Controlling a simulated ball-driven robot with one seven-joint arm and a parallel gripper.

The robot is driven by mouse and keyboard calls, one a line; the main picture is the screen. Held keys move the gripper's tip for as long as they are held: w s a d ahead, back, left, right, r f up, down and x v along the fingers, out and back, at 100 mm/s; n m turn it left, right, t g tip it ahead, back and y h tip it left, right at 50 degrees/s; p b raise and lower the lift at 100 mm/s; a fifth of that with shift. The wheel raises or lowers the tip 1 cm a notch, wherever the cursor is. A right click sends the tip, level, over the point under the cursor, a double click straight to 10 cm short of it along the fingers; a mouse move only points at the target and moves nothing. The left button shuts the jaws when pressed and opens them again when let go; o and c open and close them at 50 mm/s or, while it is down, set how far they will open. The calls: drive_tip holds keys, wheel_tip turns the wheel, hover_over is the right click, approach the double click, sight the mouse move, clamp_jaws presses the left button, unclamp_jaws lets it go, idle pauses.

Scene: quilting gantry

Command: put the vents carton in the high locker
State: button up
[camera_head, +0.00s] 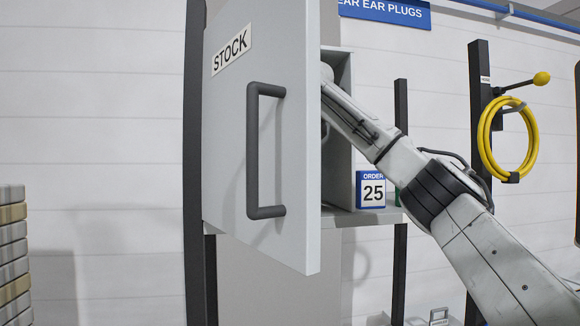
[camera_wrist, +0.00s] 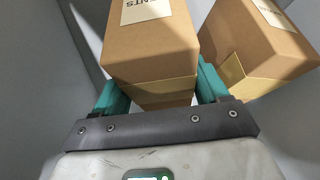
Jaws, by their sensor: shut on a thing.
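The vents carton (camera_wrist: 155,48) is a brown cardboard box with a pale label, partly cut off, on which "ENTS" can be read. In the wrist view my gripper (camera_wrist: 162,88) has its two teal fingers on either side of this carton and is shut on it. The high locker (camera_head: 338,130) is a grey box whose door (camera_head: 262,110), marked STOCK, stands open toward the head camera. In the head view my arm reaches into the locker behind the door, which hides my gripper and the carton. Whether the carton rests on the locker floor cannot be told.
A second brown carton (camera_wrist: 258,45) stands close to the right of the held one, beside the right finger. Grey walls enclose both. A blue-and-white ORDER 25 sign (camera_head: 370,190) stands beside the locker. A yellow hose coil (camera_head: 485,135) hangs on a dark post at right.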

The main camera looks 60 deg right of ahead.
drive_tip(key=o, duration=1.6)
drive_tip(key=shift+r, duration=0.15)
drive_tip(key=shift+s+a+r+b, duration=0.2)
drive_tip(key=shift+s+r+b, duration=0.1)
drive_tip(key=shift+r+b, duration=0.1)
drive_tip(key=shift+s+a+r+b, duration=0.1)
drive_tip(key=shift+s+a+b, duration=0.8)
drive_tip(key=shift+s, duration=0.85)
drive_tip(key=shift+s+a+f+b, duration=0.1)
drive_tip(key=shift+s+a+b, duration=0.85)
drive_tip(key=shift+s, duration=0.8)
drive_tip(key=shift+s+a+r+b, duration=0.1)
drive_tip(key=shift+s+a+b, duration=0.8)
drive_tip(key=shift+s, duration=0.85)
drive_tip(key=shift+d, duration=0.1)
